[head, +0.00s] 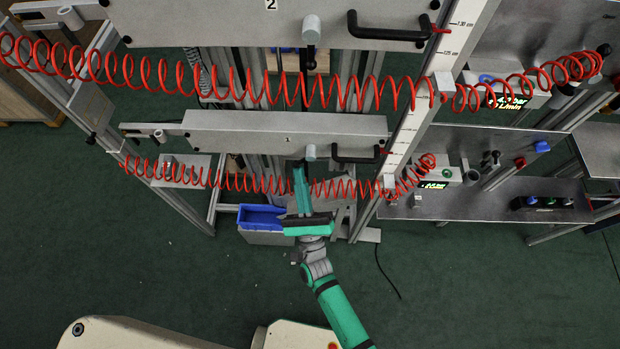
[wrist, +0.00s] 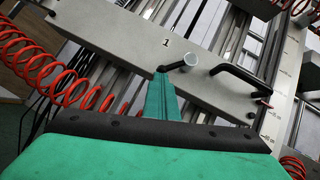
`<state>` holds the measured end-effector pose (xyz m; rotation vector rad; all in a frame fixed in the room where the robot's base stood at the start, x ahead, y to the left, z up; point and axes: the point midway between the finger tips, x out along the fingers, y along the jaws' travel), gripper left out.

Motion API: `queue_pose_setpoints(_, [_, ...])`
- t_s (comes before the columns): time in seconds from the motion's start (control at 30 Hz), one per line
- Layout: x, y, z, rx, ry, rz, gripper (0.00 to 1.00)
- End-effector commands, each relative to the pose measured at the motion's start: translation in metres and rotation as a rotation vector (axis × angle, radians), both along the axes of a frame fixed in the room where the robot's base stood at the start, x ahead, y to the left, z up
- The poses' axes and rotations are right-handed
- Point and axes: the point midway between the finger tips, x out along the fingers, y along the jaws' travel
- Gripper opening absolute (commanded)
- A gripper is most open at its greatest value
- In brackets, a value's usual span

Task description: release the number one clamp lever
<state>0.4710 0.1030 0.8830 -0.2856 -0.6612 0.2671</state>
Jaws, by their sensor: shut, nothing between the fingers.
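The panel marked 1 (head: 230,128) is the lower grey crossbar in the head view, and the same panel (wrist: 125,45) runs diagonally across the wrist view. Its clamp lever has a pale round end (head: 310,152) at the panel's lower edge; in the wrist view the lever (wrist: 178,64) shows a dark arm and a pale end. My green gripper (head: 300,166) is shut and empty, pointing up at the lever. In the wrist view the fingertips (wrist: 161,76) are right at the lever's dark end; I cannot tell whether they touch. The fingers hide part of the lever in the head view.
A black handle (head: 356,154) sits just right of the lever. A red coiled hose (head: 235,181) hangs across the front, close to my fingers. The panel marked 2 (head: 215,22) is above. A blue bin (head: 262,216) stands below left. Floor in front is mostly clear.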

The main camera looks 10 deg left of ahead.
Motion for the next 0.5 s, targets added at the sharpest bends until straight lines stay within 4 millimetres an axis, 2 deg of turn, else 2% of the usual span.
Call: queue_pose_setpoints(0.5, [-0.003, 0.028, 0.022, 0.479, 0.073, -0.005, 0.0])
